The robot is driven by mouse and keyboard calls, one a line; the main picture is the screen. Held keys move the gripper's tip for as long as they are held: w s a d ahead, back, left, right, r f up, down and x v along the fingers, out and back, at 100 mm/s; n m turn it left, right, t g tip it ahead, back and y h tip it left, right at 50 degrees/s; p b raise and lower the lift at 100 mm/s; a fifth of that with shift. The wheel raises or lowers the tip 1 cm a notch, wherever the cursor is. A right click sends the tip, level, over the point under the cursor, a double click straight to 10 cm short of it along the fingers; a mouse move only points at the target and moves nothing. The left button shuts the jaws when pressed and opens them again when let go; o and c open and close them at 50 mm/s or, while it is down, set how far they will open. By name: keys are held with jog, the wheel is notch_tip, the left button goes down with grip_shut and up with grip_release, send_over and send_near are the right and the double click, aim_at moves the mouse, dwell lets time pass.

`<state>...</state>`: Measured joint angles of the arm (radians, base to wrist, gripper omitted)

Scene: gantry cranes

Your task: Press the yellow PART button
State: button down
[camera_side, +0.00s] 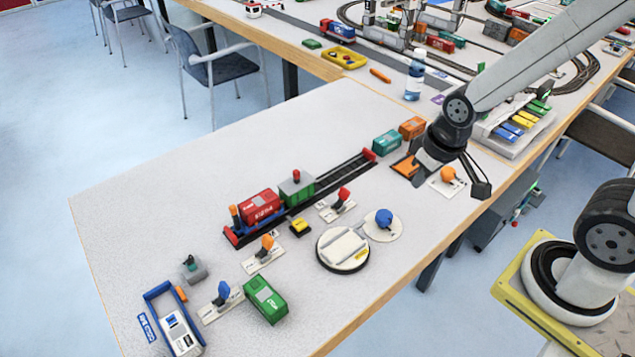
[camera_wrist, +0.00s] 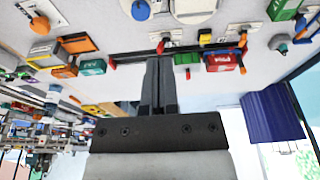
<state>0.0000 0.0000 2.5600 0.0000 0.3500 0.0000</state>
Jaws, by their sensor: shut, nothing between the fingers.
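The yellow PART button (camera_side: 300,226) is a small yellow cap on a dark base. It sits on the table between the red container wagon (camera_side: 260,205) and the round turntable (camera_side: 343,249). A small yellow piece in the wrist view (camera_wrist: 205,37) looks like the same button. My gripper (camera_side: 417,170) is at the right part of the table, well apart from the button. Its fingers are together and empty in the wrist view (camera_wrist: 160,60). The button's lettering is too small to read.
Lever plates, including one with a red handle (camera_side: 343,194) and one with a blue knob (camera_side: 384,217), stand around the button. A green wagon (camera_side: 297,187) is on the track behind it. Teal (camera_side: 387,141) and orange (camera_side: 412,128) containers stand near my gripper.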

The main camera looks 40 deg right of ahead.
jog(key=m+t+y, duration=0.2)
jog(key=m+t, duration=0.4)
jog(key=m, duration=1.9)
send_over(303, 224)
notch_tip(303, 224, down, 12)
jog(key=shift+f, duration=0.1)
jog(key=shift+f, duration=4.25)
